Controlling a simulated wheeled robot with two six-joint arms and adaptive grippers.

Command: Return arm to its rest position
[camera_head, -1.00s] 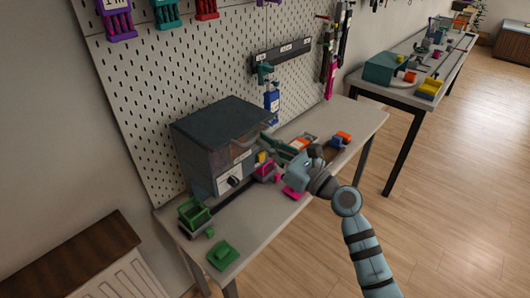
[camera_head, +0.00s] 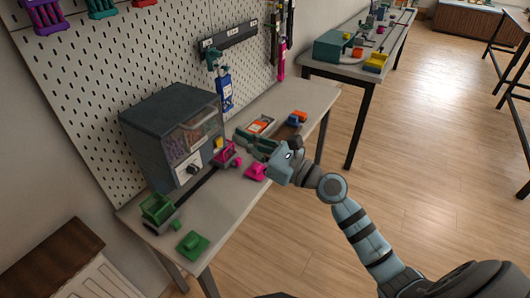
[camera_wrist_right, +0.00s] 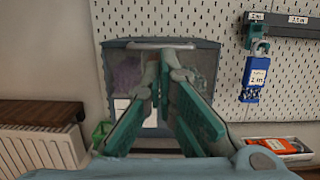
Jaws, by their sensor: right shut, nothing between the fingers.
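My right arm comes in from the lower right in the head view. Its right gripper (camera_head: 243,140) is over the workbench (camera_head: 236,196), in front of the dark box-shaped machine (camera_head: 160,108). In the right wrist view the two green finger pads (camera_wrist_right: 160,100) lean together at their far ends, with nothing between them. The machine (camera_wrist_right: 118,52) fills the space behind the fingers there. My left gripper is not in view.
On the bench are a green bin (camera_head: 157,208), a green block (camera_head: 192,245) and a magenta piece (camera_head: 255,173). A pegboard (camera_head: 80,90) stands behind. A second table (camera_head: 345,72) is farther back. Open floor (camera_head: 430,150) lies to the right.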

